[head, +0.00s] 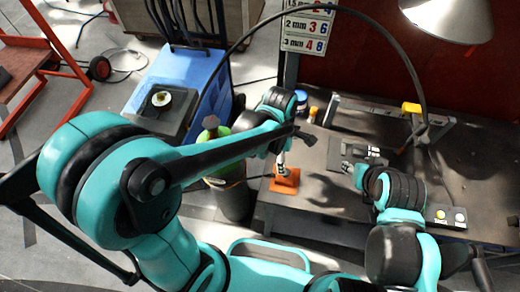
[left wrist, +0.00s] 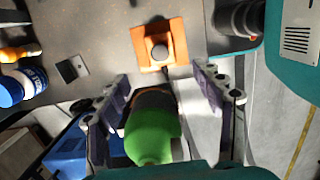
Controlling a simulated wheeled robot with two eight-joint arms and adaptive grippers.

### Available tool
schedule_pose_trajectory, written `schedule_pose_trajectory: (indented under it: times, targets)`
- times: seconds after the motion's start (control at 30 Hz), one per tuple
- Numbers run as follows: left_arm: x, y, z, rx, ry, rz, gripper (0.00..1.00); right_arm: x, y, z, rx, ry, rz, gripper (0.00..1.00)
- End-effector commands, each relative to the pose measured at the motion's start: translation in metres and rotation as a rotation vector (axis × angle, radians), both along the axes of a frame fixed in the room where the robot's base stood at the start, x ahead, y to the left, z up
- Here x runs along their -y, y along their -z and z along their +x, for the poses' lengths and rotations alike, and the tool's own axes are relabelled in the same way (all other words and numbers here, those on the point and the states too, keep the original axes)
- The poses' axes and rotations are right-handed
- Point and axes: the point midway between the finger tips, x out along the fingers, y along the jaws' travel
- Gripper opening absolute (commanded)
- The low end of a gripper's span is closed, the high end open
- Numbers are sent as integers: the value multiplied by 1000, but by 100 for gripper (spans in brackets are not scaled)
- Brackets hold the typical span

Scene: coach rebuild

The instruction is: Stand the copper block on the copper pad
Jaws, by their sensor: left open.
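An orange, copper-coloured square piece (head: 285,185) lies flat near the left edge of the dark bench. It also shows in the left wrist view (left wrist: 142,48), with a raised collar and a round grey top in its middle. I cannot tell a separate copper block from the copper pad. My left gripper (head: 283,158) is above this piece in the head view. In the left wrist view its fingers (left wrist: 161,80) are spread with nothing held between them. My right gripper (head: 358,168) is over the bench by grey parts; its fingers are not clear.
A green-topped cylinder (left wrist: 150,138) stands beside the bench, below my left fingers; it shows in the head view (head: 212,133). A blue and white container (left wrist: 25,85) and a small dark plate (left wrist: 72,68) are on the bench. A blue machine (head: 180,85) stands left.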

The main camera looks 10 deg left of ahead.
Motion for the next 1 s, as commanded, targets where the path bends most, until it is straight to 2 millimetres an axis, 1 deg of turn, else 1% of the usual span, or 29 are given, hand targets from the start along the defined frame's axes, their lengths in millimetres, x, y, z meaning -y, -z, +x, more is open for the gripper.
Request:
schedule_pose_trajectory:
  times: [0.07, 0.17, 0.27, 0.4, 0.5, 0.6, 0.7, 0.8, 0.9, 1.0]
  targets:
    - [-4, -3, -1, 13, 22, -1, 67, 0, 0, 0, 0, 0, 0, 40]
    - [-18, -16, -2, 73, 125, -1, 67, 0, 0, 0, 0, 0, 0, 40]
    - [-43, -38, -5, 186, 326, 18, 67, 0, 0, 0, 0, 0, 0, 40]
    - [-87, -68, -17, 374, 696, 121, 67, 0, 0, 0, 0, 0, 0, 40]
    - [-114, -83, -28, 479, 955, 240, 67, 0, 0, 0, 0, 0, 0, 40]
    - [-136, -93, -39, 543, 1178, 369, 67, 0, 0, 0, 0, 0, 0, 40]
    - [-150, -98, -46, 571, 1342, 479, 67, 0, 0, 0, 0, 0, 0, 40]
    - [-159, -101, -50, 579, 1440, 549, 67, 0, 0, 0, 0, 0, 0, 40]
    - [-162, -102, -52, 580, 1484, 579, 67, 0, 0, 0, 0, 0, 0, 40]
    - [-162, -102, -52, 580, 1493, 584, 67, 0, 0, 0, 0, 0, 0, 40]
